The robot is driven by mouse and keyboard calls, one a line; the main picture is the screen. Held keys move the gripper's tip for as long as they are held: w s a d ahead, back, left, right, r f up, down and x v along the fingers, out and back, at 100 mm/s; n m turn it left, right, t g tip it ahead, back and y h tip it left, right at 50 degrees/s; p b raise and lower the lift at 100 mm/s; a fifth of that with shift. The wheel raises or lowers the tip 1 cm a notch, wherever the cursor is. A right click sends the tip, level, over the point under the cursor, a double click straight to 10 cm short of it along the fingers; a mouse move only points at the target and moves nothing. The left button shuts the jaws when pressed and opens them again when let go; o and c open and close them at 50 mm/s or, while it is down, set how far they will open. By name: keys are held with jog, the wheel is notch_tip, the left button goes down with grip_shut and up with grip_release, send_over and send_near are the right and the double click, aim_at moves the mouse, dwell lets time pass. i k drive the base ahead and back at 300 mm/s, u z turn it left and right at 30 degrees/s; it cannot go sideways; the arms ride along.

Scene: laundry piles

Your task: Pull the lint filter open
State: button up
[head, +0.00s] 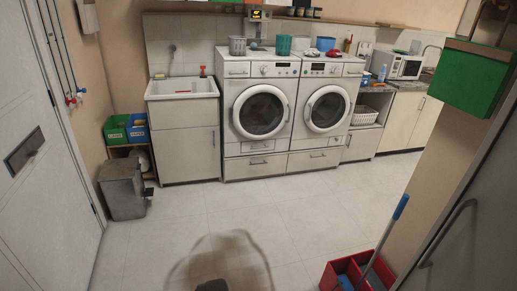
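Two white front-loading machines stand side by side against the far wall, the left machine (281,97) and the right machine (346,97). Each has a round door, shut. Below each door is a small closed panel, one on the left machine (257,146) and one on the right machine (312,143). I cannot tell which panel, if either, is the lint filter, or which machine is the dryer. My gripper's fingers do not show. A small dark piece at the bottom edge, in a shadow on the floor, cannot be identified.
Open tiled floor (175,220) lies before the machines. A grey pedal bin (122,190) stands left, near a white sink cabinet (188,140). A red bucket (333,272) with a blue-handled mop (386,237) is at bottom right. A green box (472,78) juts in at upper right.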

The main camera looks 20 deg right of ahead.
aim_at(247, 146)
jog(key=z, duration=0.3)
jog(key=i, duration=1.85)
jog(key=z, duration=0.45)
jog(key=i, duration=1.35)
jog(key=u, duration=0.2)
jog(key=i, duration=1.25)
jog(key=u, duration=0.4)
jog(key=i, duration=0.7)
jog(key=u, duration=0.1)
